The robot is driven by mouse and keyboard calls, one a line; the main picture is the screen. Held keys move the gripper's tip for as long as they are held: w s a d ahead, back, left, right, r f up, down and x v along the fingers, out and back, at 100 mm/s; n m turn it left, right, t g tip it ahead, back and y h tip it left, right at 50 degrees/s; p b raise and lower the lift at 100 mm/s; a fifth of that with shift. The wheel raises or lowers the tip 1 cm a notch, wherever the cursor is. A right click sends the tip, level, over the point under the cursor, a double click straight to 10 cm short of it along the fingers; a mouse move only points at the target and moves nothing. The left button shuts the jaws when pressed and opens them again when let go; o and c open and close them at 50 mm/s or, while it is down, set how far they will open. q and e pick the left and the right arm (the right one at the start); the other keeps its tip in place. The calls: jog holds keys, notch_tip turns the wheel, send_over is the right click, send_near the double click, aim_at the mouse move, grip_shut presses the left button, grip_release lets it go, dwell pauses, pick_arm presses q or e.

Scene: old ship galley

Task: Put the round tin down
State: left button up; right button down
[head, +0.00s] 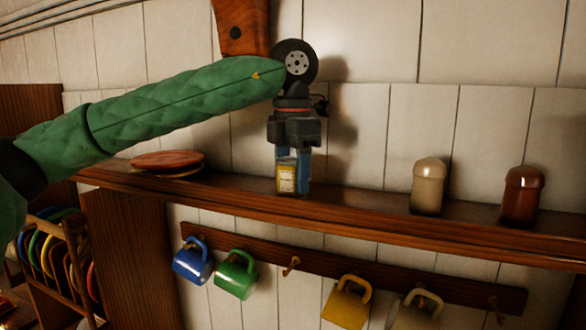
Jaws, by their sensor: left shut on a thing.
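The round tin (287,181) is a small tin with a yellowish label, upright at the wooden shelf (345,215). My left gripper (291,172) comes down on it from above, its blue fingers shut on the tin. The fingers hide part of the tin's sides and top. The tin's base is at the shelf top; I cannot tell for sure whether it touches. My right gripper is not in view.
A stack of plates (168,160) lies left on the shelf. A cream shaker (428,187) and a brown shaker (521,196) stand to the right. Below hang a blue mug (192,262), a green mug (236,275) and a yellow mug (345,305). The shelf between tin and cream shaker is clear.

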aim_at(294, 159)
pick_arm(q)
jog(key=shift+s+d+f, duration=0.1)
jog(key=shift+s, duration=0.15)
jog(key=o, duration=1)
jog(key=shift+w, duration=0.15)
notch_tip(294, 159, up, 12)
jog(key=shift+r, duration=0.2)
